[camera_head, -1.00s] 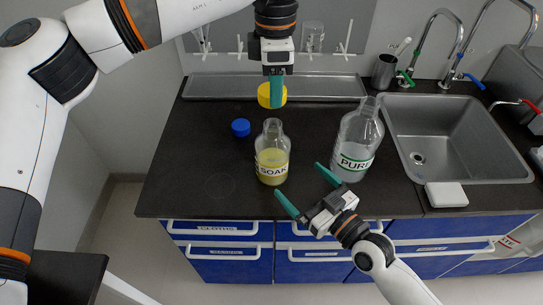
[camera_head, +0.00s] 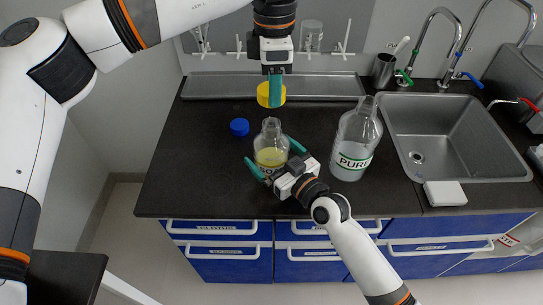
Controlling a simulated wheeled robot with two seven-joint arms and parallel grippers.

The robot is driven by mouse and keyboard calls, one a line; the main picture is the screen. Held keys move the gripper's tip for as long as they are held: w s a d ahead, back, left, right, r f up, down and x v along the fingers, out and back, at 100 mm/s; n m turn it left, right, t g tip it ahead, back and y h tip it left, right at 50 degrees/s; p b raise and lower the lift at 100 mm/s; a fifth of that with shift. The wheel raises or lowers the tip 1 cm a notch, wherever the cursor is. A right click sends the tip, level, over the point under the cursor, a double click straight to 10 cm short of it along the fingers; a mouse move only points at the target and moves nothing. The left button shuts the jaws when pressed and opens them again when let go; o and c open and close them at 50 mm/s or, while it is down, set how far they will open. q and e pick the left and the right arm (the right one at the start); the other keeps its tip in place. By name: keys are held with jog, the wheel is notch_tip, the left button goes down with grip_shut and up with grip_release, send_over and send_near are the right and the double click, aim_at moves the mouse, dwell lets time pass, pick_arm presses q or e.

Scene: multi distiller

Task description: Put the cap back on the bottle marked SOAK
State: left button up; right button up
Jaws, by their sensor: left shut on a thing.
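The SOAK bottle (camera_head: 270,156) stands upright and uncapped on the dark counter, with yellow liquid inside. Its label is now mostly hidden by my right gripper. My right gripper (camera_head: 269,151) is open, with one green finger on each side of the bottle. I cannot tell whether the fingers touch it. My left gripper (camera_head: 275,103) points down and is shut on a yellow cap (camera_head: 263,96). It holds the cap behind the SOAK bottle in the picture, apart from the bottle's mouth.
A blue cap (camera_head: 239,127) lies on the counter left of the SOAK bottle. The larger, uncapped PURE bottle (camera_head: 356,142) stands to the right, near the sink (camera_head: 450,135). A long metal tray (camera_head: 225,87) lies along the back. The counter's left part is clear.

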aim_at(274, 123)
jog(key=shift+c, duration=0.6)
jog(key=c, duration=1.3)
pick_arm(q)
jog(key=shift+f, duration=2.5)
jog(key=shift+f, duration=0.1)
jog(key=shift+f, duration=0.8)
jog(key=shift+f, duration=0.55)
